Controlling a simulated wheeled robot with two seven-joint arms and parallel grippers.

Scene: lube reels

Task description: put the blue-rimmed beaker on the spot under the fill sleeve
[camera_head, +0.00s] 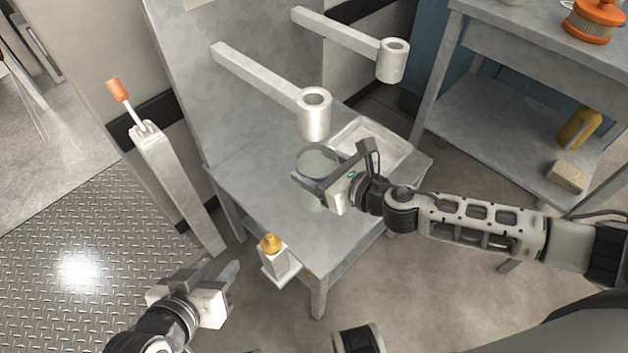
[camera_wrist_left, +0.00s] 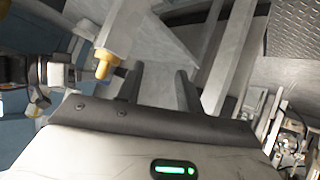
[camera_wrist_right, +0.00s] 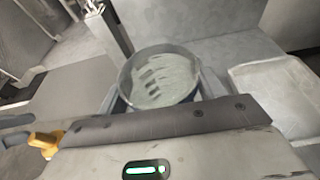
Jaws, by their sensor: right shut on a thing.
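The beaker (camera_head: 317,160) is clear with a dark bluish rim and pale contents. My right gripper (camera_head: 318,180) is shut on the beaker, which also shows from above in the right wrist view (camera_wrist_right: 163,80). The beaker looks upright over the grey table, just below and in front of the nearer fill sleeve (camera_head: 314,118). I cannot tell whether its base touches the table. A second sleeve (camera_head: 393,62) hangs on another arm further back. The spot is not clearly visible. My left gripper (camera_head: 222,272) is open and empty, left of the table's front; its fingers stand apart in the left wrist view (camera_wrist_left: 160,90).
A shallow tray (camera_head: 385,142) lies on the table right of the beaker. A yellow-tipped fitting (camera_head: 271,245) sits at the table's front edge. A red-handled lever (camera_head: 118,92) stands on a post at left. A shelved bench (camera_head: 520,110) stands at right.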

